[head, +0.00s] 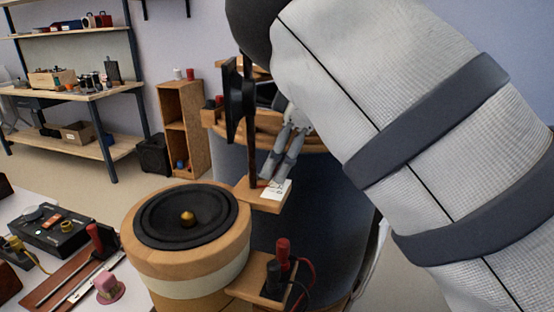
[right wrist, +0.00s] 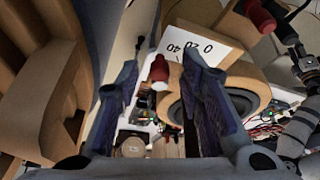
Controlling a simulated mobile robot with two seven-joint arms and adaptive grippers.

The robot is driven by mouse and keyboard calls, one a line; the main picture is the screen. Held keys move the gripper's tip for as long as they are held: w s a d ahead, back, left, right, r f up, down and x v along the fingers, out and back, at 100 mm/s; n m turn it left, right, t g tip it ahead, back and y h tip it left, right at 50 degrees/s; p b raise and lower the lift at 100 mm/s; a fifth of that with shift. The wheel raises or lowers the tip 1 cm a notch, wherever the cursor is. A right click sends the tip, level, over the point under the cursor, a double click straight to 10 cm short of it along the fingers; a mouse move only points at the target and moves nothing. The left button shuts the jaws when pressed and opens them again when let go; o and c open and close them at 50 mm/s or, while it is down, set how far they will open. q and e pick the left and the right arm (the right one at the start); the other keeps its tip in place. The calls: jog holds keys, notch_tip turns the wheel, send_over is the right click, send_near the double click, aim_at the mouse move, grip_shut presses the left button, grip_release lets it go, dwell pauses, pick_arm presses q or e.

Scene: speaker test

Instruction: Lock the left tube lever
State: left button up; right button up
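A wooden cylinder with a black speaker cone (head: 187,216) stands at centre in the head view. The cone also shows in the right wrist view (right wrist: 178,112). A wooden tab behind it carries a white number card (head: 277,190), also in the wrist view (right wrist: 203,46). My right gripper (head: 272,180) has its fingers just above this card. In the wrist view its fingers (right wrist: 160,95) are spread, with no thing gripped. A red piece with a pale tip (right wrist: 158,72) shows between them; I cannot tell whether it is the left tube lever. My left gripper does not show.
A red and a black post (head: 283,250) with a wire stand on the front tab. A large dark drum (head: 300,210) stands behind the speaker. A black box with knobs (head: 50,228) and a red-handled switch (head: 96,235) lie on the left table. My right arm hides the right side.

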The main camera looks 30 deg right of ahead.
aim_at(263, 151)
grip_shut()
